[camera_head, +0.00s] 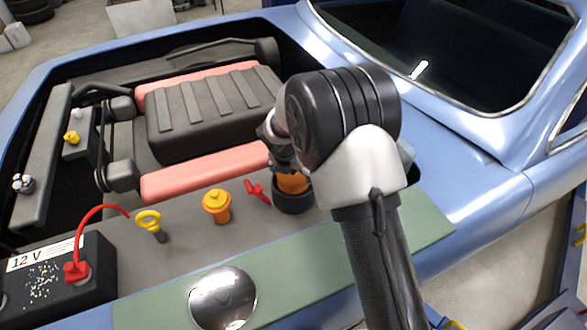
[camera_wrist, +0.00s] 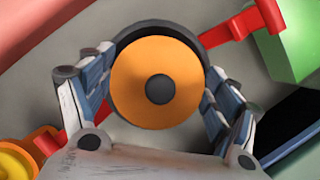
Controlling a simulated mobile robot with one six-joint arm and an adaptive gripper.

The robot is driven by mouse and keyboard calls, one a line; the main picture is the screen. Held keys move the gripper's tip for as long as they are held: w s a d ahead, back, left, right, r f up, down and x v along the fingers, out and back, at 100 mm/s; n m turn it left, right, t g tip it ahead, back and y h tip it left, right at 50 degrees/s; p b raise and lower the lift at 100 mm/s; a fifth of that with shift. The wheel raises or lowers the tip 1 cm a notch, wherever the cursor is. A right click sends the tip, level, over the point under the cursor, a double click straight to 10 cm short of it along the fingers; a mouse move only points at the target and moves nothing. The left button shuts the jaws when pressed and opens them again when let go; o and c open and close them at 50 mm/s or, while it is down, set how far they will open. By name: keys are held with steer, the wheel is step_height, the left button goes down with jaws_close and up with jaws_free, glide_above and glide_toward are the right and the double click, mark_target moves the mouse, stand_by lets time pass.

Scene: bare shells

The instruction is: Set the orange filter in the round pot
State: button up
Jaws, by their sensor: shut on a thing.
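The orange filter (camera_head: 293,182) is a short orange cylinder. In the wrist view its round top (camera_wrist: 133,88) faces me, with a dark disc at its centre. My gripper (camera_head: 288,168) is shut on it from above, with one finger on each side in the wrist view (camera_wrist: 157,95). The round pot (camera_head: 293,203) is a dark open cup on the grey ledge of the engine bay. The filter shows at the pot's mouth, and the dark rim (camera_wrist: 128,42) curves behind it. The filter's lower end is hidden, so I cannot tell how deep it sits.
A red lever (camera_head: 257,192) lies close left of the pot. Further left stand an orange container with a yellow cap (camera_head: 217,206), a yellow ring handle (camera_head: 149,221) and a 12 V battery (camera_head: 60,278). A green mat (camera_head: 310,262) and a shiny dome (camera_head: 222,298) are in front.

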steer(key=o, duration=1.1)
